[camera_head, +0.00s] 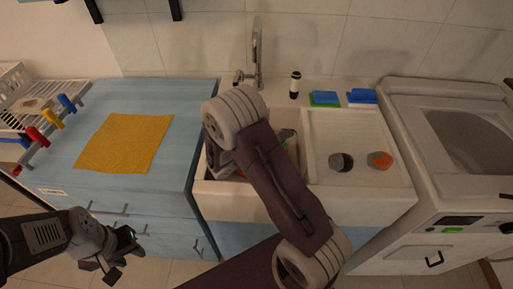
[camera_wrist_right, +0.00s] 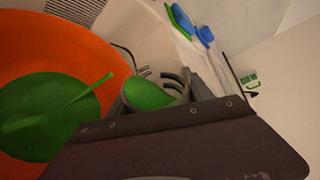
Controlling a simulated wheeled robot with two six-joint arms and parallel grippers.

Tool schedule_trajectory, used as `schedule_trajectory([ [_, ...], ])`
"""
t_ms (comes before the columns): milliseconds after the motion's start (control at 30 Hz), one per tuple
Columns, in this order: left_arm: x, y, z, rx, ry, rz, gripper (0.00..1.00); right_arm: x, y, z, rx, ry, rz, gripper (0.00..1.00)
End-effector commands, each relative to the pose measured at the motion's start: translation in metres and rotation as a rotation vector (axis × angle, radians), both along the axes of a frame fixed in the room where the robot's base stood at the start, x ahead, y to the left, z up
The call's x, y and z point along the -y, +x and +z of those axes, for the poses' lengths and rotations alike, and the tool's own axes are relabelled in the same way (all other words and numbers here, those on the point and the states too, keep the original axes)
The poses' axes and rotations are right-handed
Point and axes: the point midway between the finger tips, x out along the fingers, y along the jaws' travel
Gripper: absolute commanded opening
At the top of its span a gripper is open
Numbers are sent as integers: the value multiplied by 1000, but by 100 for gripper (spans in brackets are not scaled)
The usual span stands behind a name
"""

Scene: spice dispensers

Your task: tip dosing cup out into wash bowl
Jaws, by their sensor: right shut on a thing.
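My right gripper (camera_wrist_right: 158,85) is shut on the dosing cup (camera_wrist_right: 180,92), a small grey cup with green contents showing at its mouth. In the right wrist view the cup is beside the orange wash bowl (camera_wrist_right: 88,42). A green round area and a thin green streak show inside the bowl. In the head view my right arm reaches over the sink and hides most of the bowl and cup; a bit of orange bowl (camera_head: 240,174) shows beside the arm. My left gripper (camera_head: 104,271) is empty at the lower left, its fingers apart.
The bowl stands in the white sink (camera_head: 212,184). On the drainboard (camera_head: 385,190) are a dark round item (camera_head: 341,161) and an orange one (camera_head: 380,160). A tap (camera_head: 257,55), a bottle (camera_head: 295,84) and sponges (camera_head: 324,98) are behind. A yellow cloth (camera_head: 125,143) lies left.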

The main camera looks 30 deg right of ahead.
Motion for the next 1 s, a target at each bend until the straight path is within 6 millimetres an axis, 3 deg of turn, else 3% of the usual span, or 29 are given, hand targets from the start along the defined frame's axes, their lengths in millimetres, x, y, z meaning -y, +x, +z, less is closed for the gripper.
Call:
schedule_trajectory([
  [1000, 0, 0, 1, 0, 0, 0, 36, 0, 1, 6, -98, -54, 0, 11],
])
